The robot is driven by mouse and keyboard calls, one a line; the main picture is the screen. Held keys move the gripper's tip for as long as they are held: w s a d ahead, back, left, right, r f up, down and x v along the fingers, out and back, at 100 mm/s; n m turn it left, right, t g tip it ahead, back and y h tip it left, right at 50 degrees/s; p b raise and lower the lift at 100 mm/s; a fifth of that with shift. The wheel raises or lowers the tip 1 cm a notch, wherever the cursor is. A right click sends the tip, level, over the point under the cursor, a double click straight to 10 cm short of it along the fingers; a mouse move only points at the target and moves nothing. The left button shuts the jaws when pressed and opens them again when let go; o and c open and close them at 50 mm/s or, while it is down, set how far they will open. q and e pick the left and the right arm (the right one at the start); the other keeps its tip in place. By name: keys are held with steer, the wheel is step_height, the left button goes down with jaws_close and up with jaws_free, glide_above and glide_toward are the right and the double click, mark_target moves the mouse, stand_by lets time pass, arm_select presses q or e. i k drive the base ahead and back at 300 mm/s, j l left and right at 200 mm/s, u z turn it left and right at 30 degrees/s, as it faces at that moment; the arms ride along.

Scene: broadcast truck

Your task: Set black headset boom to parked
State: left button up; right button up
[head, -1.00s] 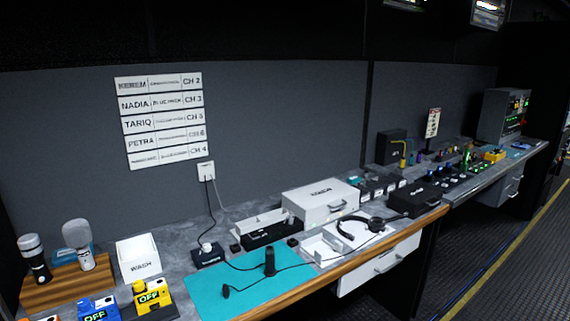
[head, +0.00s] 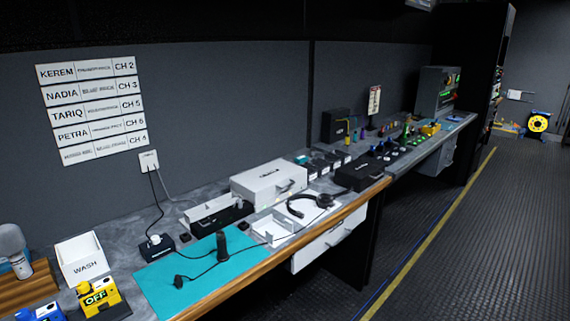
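A black headset (head: 312,203) lies on the desk on a white sheet, near the front edge and beside a small white tray (head: 272,228). Its headband arcs up at the left. A thin boom seems to reach out on its right side, but it is too small to tell its setting. A thin black cable runs left from the headset area across the teal mat (head: 188,268). Neither of my grippers is in the head view.
A black upright device (head: 221,246) stands on the mat. A WASH bin (head: 80,258) and yellow OFF box (head: 98,296) are at left. The floor (head: 440,250) at right is clear.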

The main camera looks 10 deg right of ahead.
mark_target(350, 189)
steer(key=i+l+z, duration=0.35)
steer(key=i+l, duration=0.9)
steer(key=i+l+u, duration=0.3)
steer(key=k+j, duration=0.05)
steer(key=k, duration=0.05)
